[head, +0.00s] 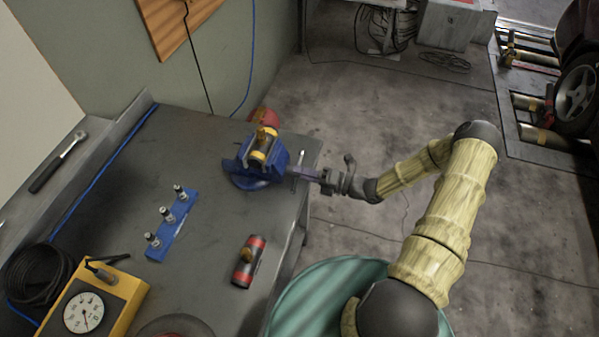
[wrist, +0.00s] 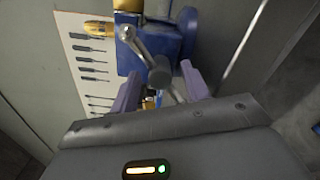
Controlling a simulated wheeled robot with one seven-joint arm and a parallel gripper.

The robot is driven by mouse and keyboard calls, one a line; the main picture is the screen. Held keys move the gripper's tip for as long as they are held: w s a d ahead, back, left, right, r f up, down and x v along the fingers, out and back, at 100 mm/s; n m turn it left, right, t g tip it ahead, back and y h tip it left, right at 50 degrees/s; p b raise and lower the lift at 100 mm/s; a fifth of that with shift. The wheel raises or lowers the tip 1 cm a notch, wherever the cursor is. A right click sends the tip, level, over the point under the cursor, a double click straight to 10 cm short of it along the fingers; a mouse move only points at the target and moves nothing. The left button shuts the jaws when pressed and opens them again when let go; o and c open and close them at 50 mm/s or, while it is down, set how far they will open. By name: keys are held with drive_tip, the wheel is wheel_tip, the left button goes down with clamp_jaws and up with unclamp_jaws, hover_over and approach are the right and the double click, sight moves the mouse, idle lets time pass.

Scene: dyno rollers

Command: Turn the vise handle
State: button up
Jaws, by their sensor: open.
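The blue vise (head: 247,180) is at the right edge of the grey workbench, with a brass-and-yellow piece at its top. Its silver handle (head: 296,168) is a thin bar at the vise's right side, small in the head view. In the wrist view the vise (wrist: 177,42) fills the upper middle, and the handle (wrist: 137,46) runs slanted across the screw end. My gripper (head: 312,174) reaches in from the right. In the wrist view my gripper (wrist: 163,88) is open, its purple fingers left and right of the handle's lower part. Contact with the handle cannot be told.
The workbench (head: 205,260) also holds a blue rack (head: 172,228) of small metal pieces, a red-and-black cylinder (head: 248,262), a yellow gauge box (head: 130,290), coiled cable (head: 38,272) and a ratchet (head: 58,160). Open floor (head: 350,115) lies to the right of the bench.

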drive_tip(key=b+v, duration=0.4)
drive_tip(key=v, duration=1.1)
drive_tip(key=shift+d, duration=0.25)
drive_tip(key=shift+f, duration=0.1)
drive_tip(key=shift+c, duration=0.2)
